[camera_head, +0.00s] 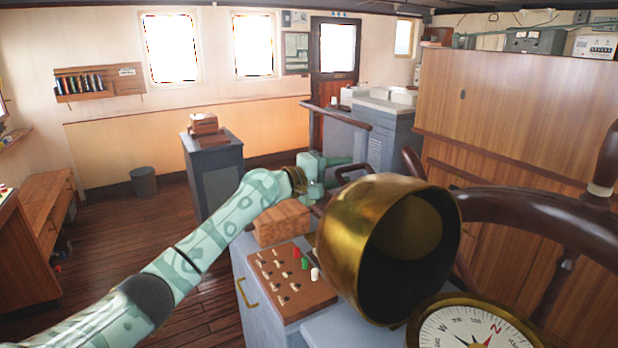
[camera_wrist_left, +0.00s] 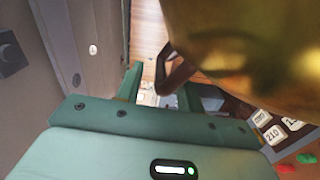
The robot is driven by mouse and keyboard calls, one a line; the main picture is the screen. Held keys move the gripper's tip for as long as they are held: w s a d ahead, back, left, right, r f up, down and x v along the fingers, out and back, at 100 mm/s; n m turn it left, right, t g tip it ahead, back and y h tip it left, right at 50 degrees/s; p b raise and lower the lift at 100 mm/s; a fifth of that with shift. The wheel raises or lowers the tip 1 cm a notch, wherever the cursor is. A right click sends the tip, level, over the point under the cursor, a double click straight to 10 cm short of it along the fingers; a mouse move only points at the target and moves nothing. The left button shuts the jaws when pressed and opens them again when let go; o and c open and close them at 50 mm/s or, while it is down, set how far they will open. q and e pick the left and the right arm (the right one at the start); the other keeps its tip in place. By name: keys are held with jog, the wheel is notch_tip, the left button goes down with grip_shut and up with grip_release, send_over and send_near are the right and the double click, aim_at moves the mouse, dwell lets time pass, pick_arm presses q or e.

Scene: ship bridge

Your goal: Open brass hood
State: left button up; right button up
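The brass hood (camera_head: 350,240) is tilted back beside the compass (camera_head: 470,328), its dark hollow facing right and the compass dial uncovered. A dark handle loop (camera_head: 355,168) shows at the hood's far side. My left gripper (camera_head: 338,170) is behind the hood, close to that handle. In the left wrist view the brass hood (camera_wrist_left: 255,40) fills the upper right, and the fingers of my left gripper (camera_wrist_left: 165,92) stand apart. The dark handle (camera_wrist_left: 176,72) shows in the gap between them; contact cannot be told. My right gripper is not in view.
A dark ship's wheel (camera_head: 540,215) stands close on the right. A grey pedestal (camera_head: 215,175) and a bin (camera_head: 144,181) stand farther back on open floor.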

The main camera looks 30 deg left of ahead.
pick_arm(q)
jog(key=b+v, duration=0.1)
jog(key=v, duration=1.3)
jog(key=shift+s, duration=0.2)
jog(key=shift+a, duration=0.15)
